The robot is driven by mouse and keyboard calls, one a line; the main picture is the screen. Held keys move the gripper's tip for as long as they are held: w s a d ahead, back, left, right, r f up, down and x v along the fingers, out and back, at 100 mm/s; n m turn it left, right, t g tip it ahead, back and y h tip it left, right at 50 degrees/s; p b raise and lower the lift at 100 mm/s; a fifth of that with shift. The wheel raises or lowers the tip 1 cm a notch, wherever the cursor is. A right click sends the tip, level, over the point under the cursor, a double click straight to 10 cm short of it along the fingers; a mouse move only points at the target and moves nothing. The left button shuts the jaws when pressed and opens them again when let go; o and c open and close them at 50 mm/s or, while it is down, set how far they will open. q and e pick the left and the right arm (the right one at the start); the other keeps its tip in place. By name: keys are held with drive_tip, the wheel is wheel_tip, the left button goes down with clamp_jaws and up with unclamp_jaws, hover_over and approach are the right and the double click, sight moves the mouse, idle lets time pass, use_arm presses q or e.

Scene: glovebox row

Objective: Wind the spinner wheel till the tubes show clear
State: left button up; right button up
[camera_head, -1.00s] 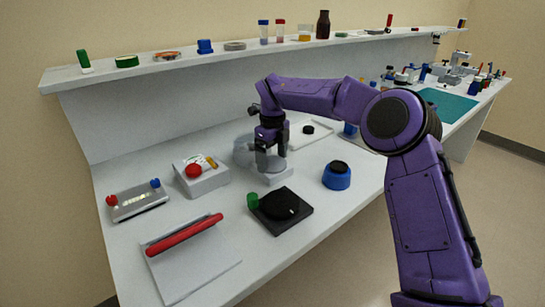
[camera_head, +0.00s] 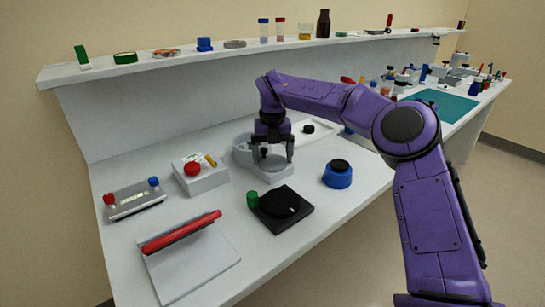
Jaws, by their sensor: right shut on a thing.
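The spinner (camera_head: 242,158) is a pale grey round tub on a grey base, in the middle of the bench in the head view. My right gripper (camera_head: 275,158) points down over its right side, fingers low at the tub. It is shut on a part of the spinner wheel there, mostly hidden by the fingers and the wrist. The tubes inside the spinner cannot be made out. My left gripper is not in view.
A black dial plate (camera_head: 300,212) with a green knob and a blue round pot (camera_head: 338,178) stand in front. A grey box with a red button (camera_head: 205,182) is at the left. A red-handled white board (camera_head: 205,262) lies nearer. A shelf (camera_head: 160,67) runs along the back.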

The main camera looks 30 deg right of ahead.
sight(272, 161)
drive_tip(key=shift+m, duration=0.3)
idle(0.4)
drive_tip(key=o, duration=0.8)
drive_tip(key=shift+c, duration=0.2)
wheel_tip(272, 161, up, 11)
drive_tip(key=p, duration=0.2)
drive_tip(key=shift+f, duration=0.2)
drive_tip(key=shift+r, duration=0.1)
